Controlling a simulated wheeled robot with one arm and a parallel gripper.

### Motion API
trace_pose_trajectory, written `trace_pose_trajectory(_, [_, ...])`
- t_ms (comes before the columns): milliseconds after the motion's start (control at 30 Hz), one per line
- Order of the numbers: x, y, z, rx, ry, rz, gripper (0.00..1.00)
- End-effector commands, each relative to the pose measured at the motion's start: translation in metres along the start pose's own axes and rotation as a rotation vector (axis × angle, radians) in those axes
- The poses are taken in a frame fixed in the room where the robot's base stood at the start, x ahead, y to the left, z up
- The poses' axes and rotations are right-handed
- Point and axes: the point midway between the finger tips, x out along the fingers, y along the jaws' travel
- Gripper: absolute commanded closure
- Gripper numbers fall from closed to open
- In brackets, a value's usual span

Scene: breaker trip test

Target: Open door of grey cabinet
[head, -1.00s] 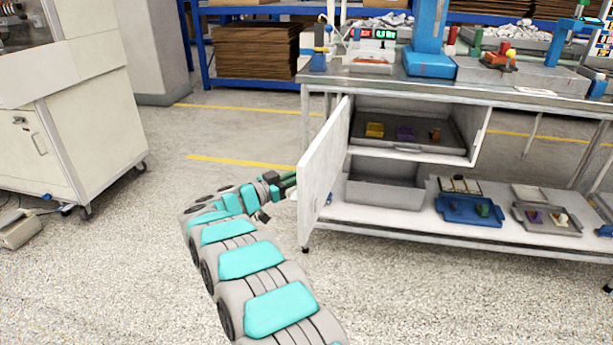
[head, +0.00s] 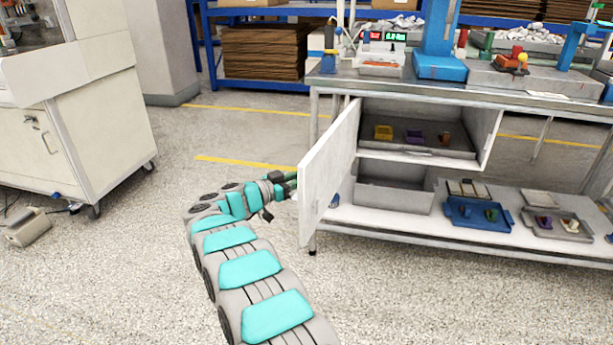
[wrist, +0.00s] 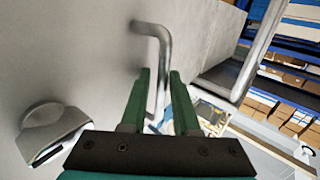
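The grey cabinet (head: 492,140) hangs under the workbench, and its pale door (head: 328,175) stands swung open at its left side. The door's outer face also fills the left of the wrist view (wrist: 75,60), with a bent metal handle (wrist: 161,65) on it. My gripper (head: 288,183) is at the outer edge of the door in the head view. In the wrist view, the two green fingers of my gripper (wrist: 160,80) stand on either side of the handle bar, with narrow gaps visible. Contact with the bar is unclear.
A blue tray (head: 470,222) lies on the lower shelf. A white wheeled machine (head: 95,140) stands left. Floor between is clear.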

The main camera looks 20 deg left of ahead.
Motion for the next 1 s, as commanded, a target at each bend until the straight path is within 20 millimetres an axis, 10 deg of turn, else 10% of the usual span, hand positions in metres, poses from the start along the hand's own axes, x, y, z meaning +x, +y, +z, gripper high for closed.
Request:
trace_pose_trajectory(533, [-0.009,-0.001,0.001,0.000,0.000,-0.003,0.55])
trace_pose_trajectory(1000, [-0.074,-0.001,0.001,0.000,0.001,-0.002,0.55])
